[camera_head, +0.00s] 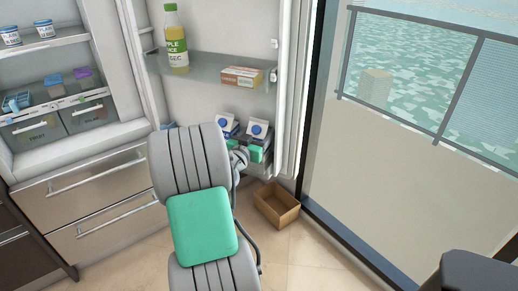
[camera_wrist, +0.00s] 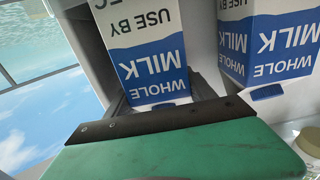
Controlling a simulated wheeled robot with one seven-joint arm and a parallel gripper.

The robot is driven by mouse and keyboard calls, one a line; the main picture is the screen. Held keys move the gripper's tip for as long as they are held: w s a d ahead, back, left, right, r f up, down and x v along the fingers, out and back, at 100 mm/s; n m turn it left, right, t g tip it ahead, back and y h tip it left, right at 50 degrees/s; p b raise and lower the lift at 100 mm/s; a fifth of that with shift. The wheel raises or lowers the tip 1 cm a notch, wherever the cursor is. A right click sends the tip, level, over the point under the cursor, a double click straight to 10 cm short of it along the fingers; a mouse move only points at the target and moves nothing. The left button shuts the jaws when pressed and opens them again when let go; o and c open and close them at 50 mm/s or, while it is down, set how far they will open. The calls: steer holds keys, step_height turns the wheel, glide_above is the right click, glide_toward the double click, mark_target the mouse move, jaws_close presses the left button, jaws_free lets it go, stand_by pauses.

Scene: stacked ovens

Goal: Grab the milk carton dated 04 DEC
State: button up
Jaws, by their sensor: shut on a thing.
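Two white and blue milk cartons stand side by side on the low door shelf in the head view, a left one (camera_head: 227,125) and a right one (camera_head: 258,129). In the wrist view they appear upside down. The nearer carton (camera_wrist: 148,50) shows WHOLE MILK, USE BY and a cropped date ending in EC; its day is out of frame. The other carton (camera_wrist: 268,40) is at the right, its date also cut off. My gripper (camera_head: 246,150) is at the cartons and shut on one, seemingly the nearer. Its green and black part (camera_wrist: 170,125) hides the contact.
A green-labelled bottle (camera_head: 176,40) and a small box (camera_head: 242,76) are on the door shelf above. An open cardboard box (camera_head: 277,204) lies on the floor right of my arm. The fridge interior with drawers (camera_head: 40,132) is at left, a window at right.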

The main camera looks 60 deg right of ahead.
jaws_close()
steer(key=shift+r, duration=0.2)
stand_by(0.3)
